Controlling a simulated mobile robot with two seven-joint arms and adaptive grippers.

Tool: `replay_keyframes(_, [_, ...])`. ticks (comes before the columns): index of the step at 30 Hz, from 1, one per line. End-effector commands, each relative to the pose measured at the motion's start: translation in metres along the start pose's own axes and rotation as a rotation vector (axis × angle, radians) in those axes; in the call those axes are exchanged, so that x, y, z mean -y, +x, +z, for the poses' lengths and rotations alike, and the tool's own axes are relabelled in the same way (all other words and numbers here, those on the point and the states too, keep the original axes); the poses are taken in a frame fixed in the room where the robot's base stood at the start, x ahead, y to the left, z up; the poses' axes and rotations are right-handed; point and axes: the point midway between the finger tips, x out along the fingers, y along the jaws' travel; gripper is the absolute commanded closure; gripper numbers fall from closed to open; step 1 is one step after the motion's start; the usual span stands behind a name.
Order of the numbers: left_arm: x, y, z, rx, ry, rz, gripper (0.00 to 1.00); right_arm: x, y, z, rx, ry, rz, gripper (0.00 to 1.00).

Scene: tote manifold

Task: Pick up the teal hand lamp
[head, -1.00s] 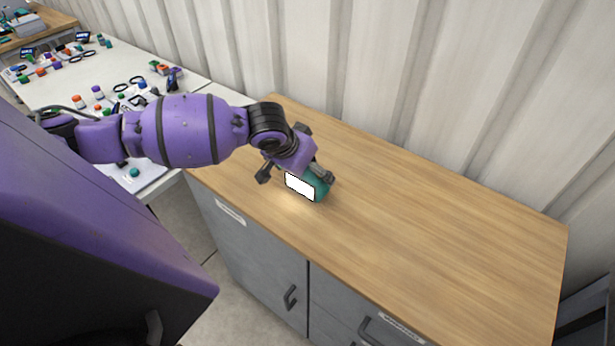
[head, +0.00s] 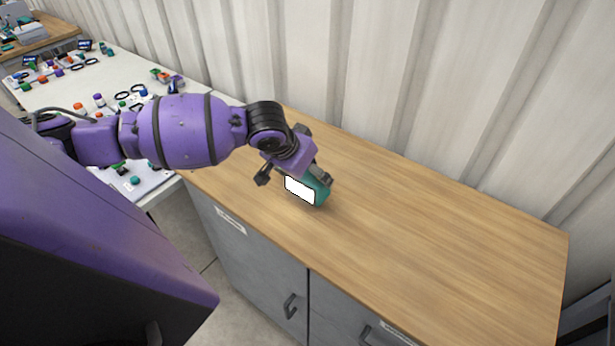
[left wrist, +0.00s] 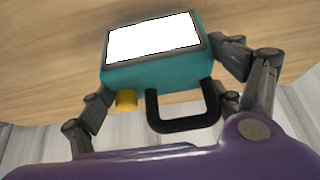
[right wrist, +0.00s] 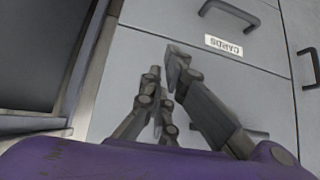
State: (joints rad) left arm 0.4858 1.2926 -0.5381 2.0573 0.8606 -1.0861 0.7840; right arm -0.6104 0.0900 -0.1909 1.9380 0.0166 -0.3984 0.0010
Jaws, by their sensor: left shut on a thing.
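The teal hand lamp (head: 322,193) has a bright white panel, and it is at the wooden worktop's left half in the head view. In the left wrist view the lamp (left wrist: 150,75) shows its black handle (left wrist: 185,118) and a yellow knob (left wrist: 127,98). My left gripper (head: 298,181) is shut on the lamp, with fingers on both sides of its body in the left wrist view. I cannot tell whether the lamp touches the worktop. My right gripper (right wrist: 166,75) is empty with its fingertips close together, in front of a grey drawer front.
The wooden worktop (head: 440,230) is clear to the right of the lamp. Grey cabinets (head: 265,265) stand below it, and a corrugated wall (head: 400,80) runs behind. A white table (head: 130,70) with several small items is at the far left.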

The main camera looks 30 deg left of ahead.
Motion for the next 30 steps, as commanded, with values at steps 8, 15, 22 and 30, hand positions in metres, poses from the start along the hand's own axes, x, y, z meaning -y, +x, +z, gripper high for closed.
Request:
replay_keyframes(8, [0.012,-0.079,0.001,-0.012,0.005,-0.008,0.52,0.002,-0.001,-0.025,-0.038,-0.001,-0.005,1.0])
replay_keyframes(15, [0.025,-0.125,0.035,0.0,0.005,-0.008,0.52,0.009,-0.001,-0.026,-0.034,-0.005,-0.019,1.0])
replay_keyframes(22, [0.03,-0.141,0.047,0.001,0.001,-0.007,0.52,0.008,-0.003,-0.019,-0.022,-0.005,-0.018,1.0])
replay_keyframes(30, [0.029,-0.151,0.051,-0.007,0.013,-0.003,0.52,0.004,-0.003,-0.021,-0.026,-0.004,-0.012,1.0])
